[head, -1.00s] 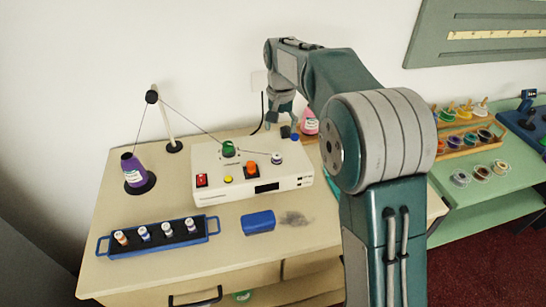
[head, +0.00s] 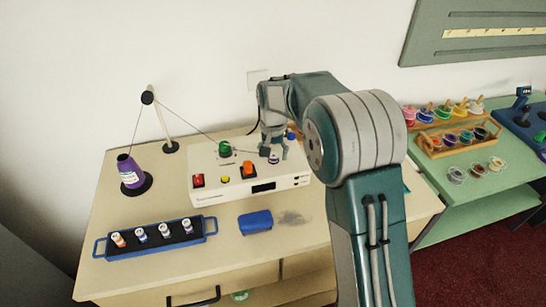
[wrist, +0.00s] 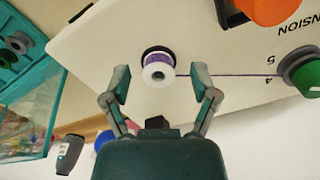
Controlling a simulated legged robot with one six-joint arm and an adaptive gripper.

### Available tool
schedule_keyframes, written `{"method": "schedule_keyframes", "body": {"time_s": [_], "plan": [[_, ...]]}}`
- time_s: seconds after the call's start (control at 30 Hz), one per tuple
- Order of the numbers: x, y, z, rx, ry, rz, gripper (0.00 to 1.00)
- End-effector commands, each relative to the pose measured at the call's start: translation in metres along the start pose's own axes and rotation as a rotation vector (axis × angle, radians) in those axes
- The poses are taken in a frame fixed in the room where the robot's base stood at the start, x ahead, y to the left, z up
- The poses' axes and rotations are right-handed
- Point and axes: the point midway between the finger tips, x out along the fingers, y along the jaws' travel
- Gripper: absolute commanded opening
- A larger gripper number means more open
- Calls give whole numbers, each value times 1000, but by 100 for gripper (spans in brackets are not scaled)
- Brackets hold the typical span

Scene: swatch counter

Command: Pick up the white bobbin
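The white bobbin (wrist: 158,73) has a white flange and purple thread wound on it. It sits on a dark round base on top of the white winder machine (wrist: 110,35). In the head view the bobbin (head: 273,158) is at the machine's right end, partly hidden by my gripper (head: 272,148). In the wrist view my gripper (wrist: 160,82) is open, one finger on each side of the bobbin with gaps visible. A thread runs from the bobbin to the green tension knob (wrist: 304,74).
A purple thread cone (head: 129,172) and a thread guide post (head: 163,125) stand left of the machine. A blue tray (head: 211,230) with several small spools and a blue block (head: 255,222) lie in front. An orange knob (head: 249,168) rises near the bobbin.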

Motion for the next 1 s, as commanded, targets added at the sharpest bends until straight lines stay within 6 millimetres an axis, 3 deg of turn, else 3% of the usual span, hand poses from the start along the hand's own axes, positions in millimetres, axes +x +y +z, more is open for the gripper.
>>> {"method": "schedule_keyframes", "body": {"time_s": [0.03,0.2,0.23,0.67,0.9,1.0], "plan": [[0,0,0,0,0,0,59],[0,0,0,0,0,0,19],[0,0,0,0,0,0,18],[-4,0,0,0,1,0,17],[-33,0,0,0,4,-2,17],[-45,5,10,0,2,-1,17]]}}
